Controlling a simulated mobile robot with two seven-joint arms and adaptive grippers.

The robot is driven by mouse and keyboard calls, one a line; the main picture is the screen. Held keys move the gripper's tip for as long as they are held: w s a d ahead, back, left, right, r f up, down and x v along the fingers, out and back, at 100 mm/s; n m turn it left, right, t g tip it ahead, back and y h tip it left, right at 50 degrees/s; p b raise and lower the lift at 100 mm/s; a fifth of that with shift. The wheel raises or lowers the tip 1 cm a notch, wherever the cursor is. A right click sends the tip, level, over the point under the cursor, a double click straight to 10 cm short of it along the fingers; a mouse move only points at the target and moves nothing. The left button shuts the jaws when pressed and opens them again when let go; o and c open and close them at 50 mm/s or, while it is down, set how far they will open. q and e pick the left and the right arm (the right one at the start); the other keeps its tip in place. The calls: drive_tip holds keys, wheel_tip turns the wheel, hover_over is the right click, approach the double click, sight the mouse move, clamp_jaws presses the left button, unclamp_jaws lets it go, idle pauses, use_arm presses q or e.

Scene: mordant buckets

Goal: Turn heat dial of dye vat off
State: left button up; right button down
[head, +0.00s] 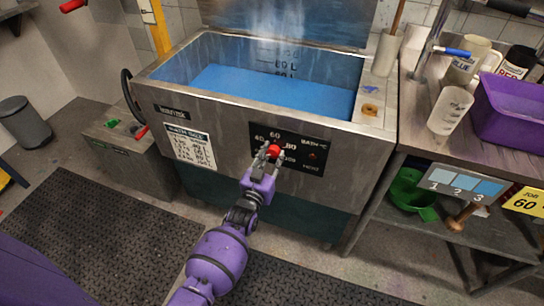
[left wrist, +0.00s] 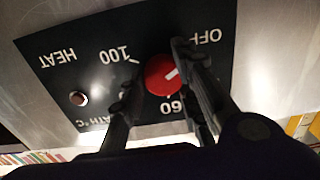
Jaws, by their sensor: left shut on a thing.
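The red heat dial (head: 274,151) sits on the black control panel (head: 312,143) on the vat's front. The steel dye vat (head: 230,137) holds blue liquid. My left gripper (head: 268,155) is shut on the dial, one finger on each side. In the left wrist view, the dial (left wrist: 160,76) shows between the fingers (left wrist: 157,70). Its white mark slants up and right, on the side of the OFF label (left wrist: 202,38), partly covered by a finger. The exact setting is hard to tell. The panel lettering appears upside down there. My right gripper is out of view.
A small round lamp (left wrist: 78,98) is beside the dial. A workbench at right holds a purple tub (head: 512,112) and a white beaker (head: 450,109). A grey box (head: 118,148) stands left of the vat. Dark mats (head: 80,235) cover the floor in front.

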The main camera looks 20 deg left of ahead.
use_arm(q)
drive_tip(key=shift+s+d+f, duration=0.15)
drive_tip(key=shift+d+f, duration=0.25)
drive_tip(key=shift+f, duration=0.05)
drive_tip(key=o, duration=1)
drive_tip(key=shift+r, duration=0.15)
drive_tip(key=shift+a, duration=0.15)
drive_tip(key=s, duration=1.2)
drive_tip(key=shift+a+r, duration=0.2)
drive_tip(key=shift+w, duration=0.1)
